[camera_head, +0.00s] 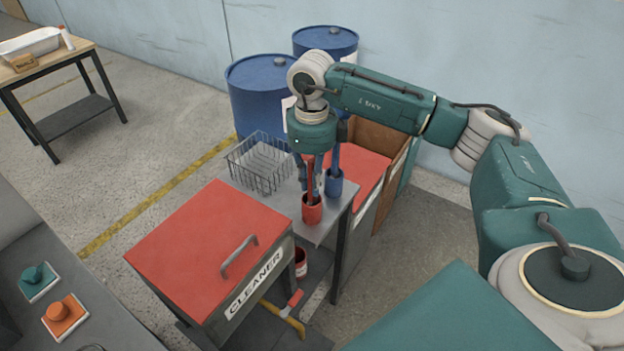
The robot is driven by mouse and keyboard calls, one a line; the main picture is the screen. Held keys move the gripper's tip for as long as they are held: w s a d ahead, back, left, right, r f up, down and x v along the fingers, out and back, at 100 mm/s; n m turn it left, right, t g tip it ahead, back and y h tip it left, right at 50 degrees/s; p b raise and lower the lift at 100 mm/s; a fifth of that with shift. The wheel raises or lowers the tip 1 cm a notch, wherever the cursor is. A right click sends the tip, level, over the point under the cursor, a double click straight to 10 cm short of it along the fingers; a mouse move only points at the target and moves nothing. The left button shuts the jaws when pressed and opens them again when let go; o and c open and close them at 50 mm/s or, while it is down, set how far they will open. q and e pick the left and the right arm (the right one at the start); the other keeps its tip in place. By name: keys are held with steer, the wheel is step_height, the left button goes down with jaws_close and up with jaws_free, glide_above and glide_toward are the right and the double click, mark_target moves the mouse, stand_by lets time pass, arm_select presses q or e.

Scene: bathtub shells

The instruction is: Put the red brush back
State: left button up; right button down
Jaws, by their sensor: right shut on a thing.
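The red brush (309,162) stands upright at the grey table, its lower end at the red cup (312,210). I cannot tell how deep it sits in the cup. My right gripper (312,182) comes down from above and is shut on the red brush, just over the cup's rim. The gripper and wrist hide part of the brush. A blue cup (333,184) with a blue brush (336,158) in it stands just behind and to the right. My left gripper is not in view.
A wire basket (259,165) stands at the table's back left. In front is a cleaner box with a red lid (208,245) and handle; another red-lidded box (362,172) is at the right. Blue drums (258,98) stand behind.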

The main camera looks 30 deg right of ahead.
mark_target(312, 159)
steer(key=c, duration=1.7)
jaws_free()
steer(key=shift+f, duration=0.1)
steer(key=shift+r, duration=0.25)
step_height(312, 159, up, 11)
steer(key=shift+f+b, duration=0.15)
steer(key=shift+b, duration=0.9)
steer(key=shift+r, duration=0.55)
steer(key=shift+s+f, duration=0.1)
